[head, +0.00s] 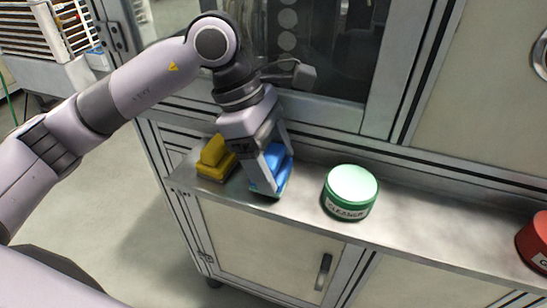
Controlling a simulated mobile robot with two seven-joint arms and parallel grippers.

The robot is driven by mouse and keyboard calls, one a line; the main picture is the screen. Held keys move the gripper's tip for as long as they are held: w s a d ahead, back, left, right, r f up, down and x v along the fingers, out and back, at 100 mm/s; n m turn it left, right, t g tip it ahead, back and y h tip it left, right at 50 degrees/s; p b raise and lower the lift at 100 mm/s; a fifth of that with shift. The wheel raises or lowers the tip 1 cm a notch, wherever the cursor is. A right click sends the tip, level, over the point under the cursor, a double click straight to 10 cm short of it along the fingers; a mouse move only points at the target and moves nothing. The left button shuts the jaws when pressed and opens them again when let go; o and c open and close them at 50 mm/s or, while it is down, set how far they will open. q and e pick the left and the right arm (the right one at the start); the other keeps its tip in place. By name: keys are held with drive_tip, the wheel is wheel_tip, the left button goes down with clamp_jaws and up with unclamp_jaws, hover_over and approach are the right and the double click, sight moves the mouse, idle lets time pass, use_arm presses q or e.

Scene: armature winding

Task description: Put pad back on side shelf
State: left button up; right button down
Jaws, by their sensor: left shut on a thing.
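A blue pad (271,171) is between the fingers of my left gripper (268,176) in the head view. The gripper points down and is shut on the pad. The pad is at the metal shelf (420,225), near its left end; I cannot tell whether it touches the surface. A yellow pad (213,160) with a raised grip sits on the shelf just left of the gripper. My right gripper is not in view.
A green tin labelled as cleaner (349,193) stands on the shelf right of the gripper. A red tin (536,244) is at the far right edge. Bare shelf lies between the tins. A framed cabinet window (340,60) rises behind the shelf.

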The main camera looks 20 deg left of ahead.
use_arm(q)
drive_tip(key=shift+w+f, duration=0.15)
drive_tip(key=shift+f, duration=0.35)
drive_tip(key=o, duration=1.2)
drive_tip(key=shift+c, duration=0.2)
drive_tip(key=v, duration=1.2)
